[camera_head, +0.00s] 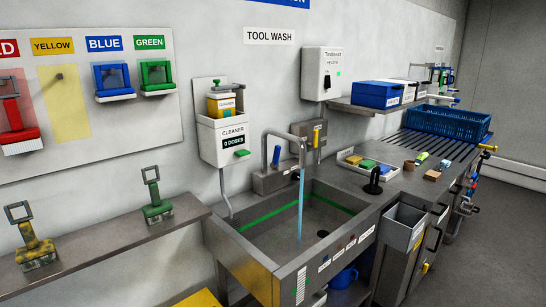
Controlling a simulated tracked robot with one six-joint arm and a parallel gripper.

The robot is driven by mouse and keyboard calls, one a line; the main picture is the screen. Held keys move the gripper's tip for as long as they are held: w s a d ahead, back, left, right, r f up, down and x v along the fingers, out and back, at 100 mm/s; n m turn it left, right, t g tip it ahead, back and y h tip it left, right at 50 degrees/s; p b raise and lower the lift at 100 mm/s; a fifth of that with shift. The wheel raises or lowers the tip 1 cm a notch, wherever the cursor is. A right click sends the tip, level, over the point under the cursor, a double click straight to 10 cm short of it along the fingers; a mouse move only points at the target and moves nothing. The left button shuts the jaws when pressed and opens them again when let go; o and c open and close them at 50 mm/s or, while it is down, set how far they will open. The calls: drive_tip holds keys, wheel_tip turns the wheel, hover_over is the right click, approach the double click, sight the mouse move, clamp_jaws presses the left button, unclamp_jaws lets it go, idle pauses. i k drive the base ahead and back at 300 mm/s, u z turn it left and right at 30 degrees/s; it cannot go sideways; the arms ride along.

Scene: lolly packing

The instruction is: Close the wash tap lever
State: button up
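The wash tap (283,134) stands at the back of the steel sink (262,259), its spout curving over the basin. A blue upright lever (276,157), apparently the tap lever, rises from the grey block (272,181) at the tap's foot. A blue stream of water (300,205) falls from the spout into the sink, so the tap is running. My gripper is not in view, and nothing is seen touching the lever.
A white cleaner dispenser (222,142) hangs left of the tap. Right of the sink, a tray of coloured blocks (367,164) and a black upright object (373,182) stand on the counter. A grey bin (402,227) hangs at the counter's front. Floor at right is clear.

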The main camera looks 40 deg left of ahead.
sight(274, 165)
drive_tip(key=u, duration=0.35)
drive_tip(key=i, duration=0.6)
drive_tip(key=u, duration=0.9)
drive_tip(key=i, duration=0.55)
drive_tip(key=u, duration=2)
drive_tip(key=k, duration=0.95)
